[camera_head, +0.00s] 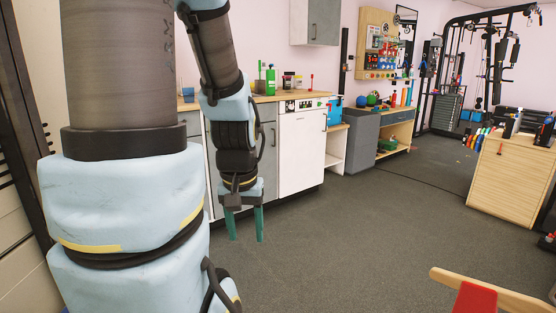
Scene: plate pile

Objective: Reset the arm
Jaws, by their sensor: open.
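My gripper (245,224) hangs at the end of my arm in the head camera view, left of the middle. Its two green fingers point down and stand apart, with nothing between them. It is open and empty above the dark grey floor (345,235), in front of the lower cabinets. My own large arm links fill the left side of the view and hide what is behind them. No plates can be made out in this view.
A counter with a white cabinet door (303,152) runs along the back wall. A grey bin (352,142) and a wooden shelf unit (394,128) stand to its right. A wooden cabinet (507,185) is at right. A wooden piece with red (475,298) sits at lower right. The central floor is clear.

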